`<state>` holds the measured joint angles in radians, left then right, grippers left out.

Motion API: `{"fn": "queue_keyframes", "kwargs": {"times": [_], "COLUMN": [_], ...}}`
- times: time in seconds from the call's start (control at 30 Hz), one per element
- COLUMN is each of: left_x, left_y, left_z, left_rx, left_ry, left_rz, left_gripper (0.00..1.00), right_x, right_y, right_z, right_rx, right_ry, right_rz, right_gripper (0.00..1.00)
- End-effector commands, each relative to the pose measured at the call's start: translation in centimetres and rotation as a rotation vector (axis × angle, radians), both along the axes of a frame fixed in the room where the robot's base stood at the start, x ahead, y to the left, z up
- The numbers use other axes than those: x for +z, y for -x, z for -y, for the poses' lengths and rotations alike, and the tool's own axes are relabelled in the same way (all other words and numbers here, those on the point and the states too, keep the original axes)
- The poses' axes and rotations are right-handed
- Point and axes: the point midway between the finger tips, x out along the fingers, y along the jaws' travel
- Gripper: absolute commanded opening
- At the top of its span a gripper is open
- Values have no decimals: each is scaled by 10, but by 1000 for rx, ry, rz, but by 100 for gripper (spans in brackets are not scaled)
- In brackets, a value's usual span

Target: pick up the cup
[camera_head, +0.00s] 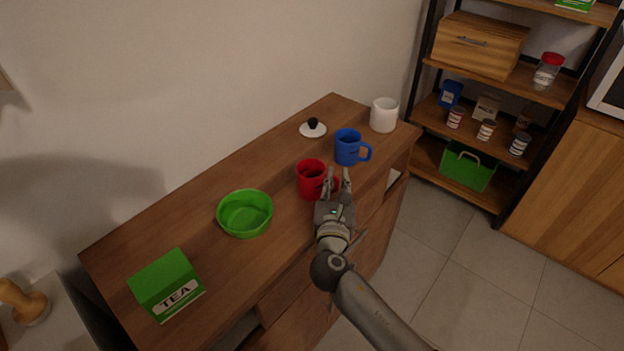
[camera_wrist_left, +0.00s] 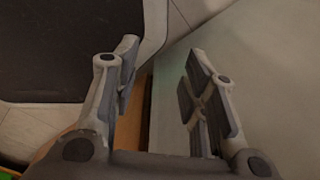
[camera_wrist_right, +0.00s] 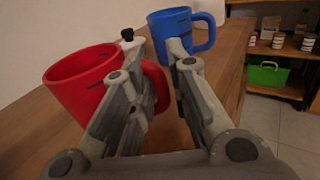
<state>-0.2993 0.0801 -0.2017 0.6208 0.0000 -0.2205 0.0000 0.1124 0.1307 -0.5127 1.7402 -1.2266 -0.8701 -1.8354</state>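A red cup (camera_head: 310,180) stands on the wooden cabinet top, with its handle toward my right gripper (camera_head: 338,182). A blue cup (camera_head: 347,148) stands just behind it. In the right wrist view, the red cup (camera_wrist_right: 85,82) is at the left and the blue cup (camera_wrist_right: 178,28) is beyond the fingertips. My right gripper (camera_wrist_right: 155,50) is open, and the red handle (camera_wrist_right: 158,84) shows between its fingers; contact cannot be told. My left gripper (camera_wrist_left: 162,60) is open and empty in the left wrist view; it is not in the head view.
The cabinet top (camera_head: 285,155) also holds a green bowl (camera_head: 245,214), a green tea box (camera_head: 166,285), a white lid (camera_head: 312,129) and a white container (camera_head: 384,115). A shelf (camera_head: 470,185) with jars and boxes stands at the right. Tiled floor is free in front.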

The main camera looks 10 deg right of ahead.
Motion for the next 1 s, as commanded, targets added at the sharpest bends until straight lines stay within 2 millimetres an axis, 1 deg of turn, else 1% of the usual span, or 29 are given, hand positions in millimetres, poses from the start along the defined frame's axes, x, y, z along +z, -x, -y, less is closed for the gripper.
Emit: {"fn": "queue_keyframes", "kwargs": {"times": [0.03,0.1,0.2,0.27,0.33,0.37,0.6,1.0], "left_x": [1,1,1,1,1,0,0,0], "left_y": [-7,-11,-12,-10,-7,-5,4,3], "left_z": [0,1,1,0,0,0,-1,-1], "left_rx": [0,0,0,0,1,1,1,2], "left_ry": [1,2,2,1,1,1,-1,-2], "left_rz": [10,18,18,16,11,8,-6,-5], "left_gripper": [40,40,40,40,40,40,40,40], "right_x": [-1,-1,-1,-1,-1,-1,1,4], "right_y": [-1,-1,-1,-1,-1,-1,-1,-1], "right_z": [0,0,0,0,0,0,0,0], "right_rx": [0,0,0,0,0,0,0,0], "right_ry": [0,0,0,0,0,0,-2,-2], "right_rz": [-1,-1,-1,-1,-1,-1,2,3], "right_gripper": [17,17,17,10,1,0,0,0]}}
